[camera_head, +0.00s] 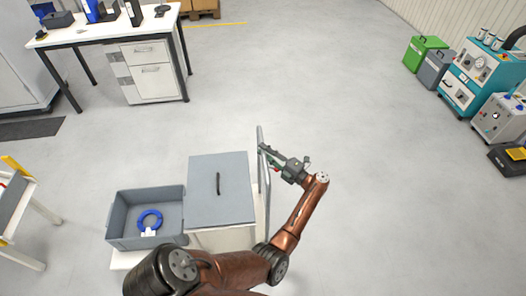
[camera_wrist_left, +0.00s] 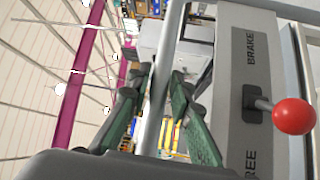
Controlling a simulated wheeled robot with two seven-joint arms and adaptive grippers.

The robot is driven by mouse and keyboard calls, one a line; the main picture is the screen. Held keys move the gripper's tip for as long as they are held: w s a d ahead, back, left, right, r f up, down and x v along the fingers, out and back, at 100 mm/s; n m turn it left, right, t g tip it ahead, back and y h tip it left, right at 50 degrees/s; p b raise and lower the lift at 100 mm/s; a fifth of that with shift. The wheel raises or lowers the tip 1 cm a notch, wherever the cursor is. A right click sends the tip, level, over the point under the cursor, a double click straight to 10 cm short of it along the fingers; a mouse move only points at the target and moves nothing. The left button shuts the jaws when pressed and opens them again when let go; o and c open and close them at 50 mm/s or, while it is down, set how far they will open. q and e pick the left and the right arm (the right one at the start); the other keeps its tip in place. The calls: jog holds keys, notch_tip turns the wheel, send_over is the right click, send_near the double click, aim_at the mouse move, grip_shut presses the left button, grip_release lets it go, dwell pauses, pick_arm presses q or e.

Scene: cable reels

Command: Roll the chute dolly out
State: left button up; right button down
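The chute dolly (camera_head: 118,260) stands at lower middle in the head view, partly hidden by my arm. It carries an open grey bin and a grey lidded box. Its upright push handle (camera_head: 261,160) is on the right side. My left gripper (camera_head: 270,157) is at this handle. In the left wrist view, the handle's metal bar (camera_wrist_left: 174,35) runs between the green fingers (camera_wrist_left: 161,88), which look closed around it. Beside them is a grey panel marked BRAKE, with FREE partly showing, and a red-knobbed brake lever (camera_wrist_left: 293,116). My right gripper is not in view.
The open bin (camera_head: 120,215) holds a blue ring; the lidded box (camera_head: 220,190) has a dark handle. A white workbench (camera_head: 100,32) stands behind and a yellow-trimmed stand (camera_head: 18,205) at left. Teal machinery (camera_head: 470,75) is at far right. The floor (camera_head: 370,130) between is clear.

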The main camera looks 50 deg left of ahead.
pick_arm(q)
jog(key=o, duration=0.3)
jog(key=shift+s+a, duration=0.15)
jog(key=v, duration=1.2)
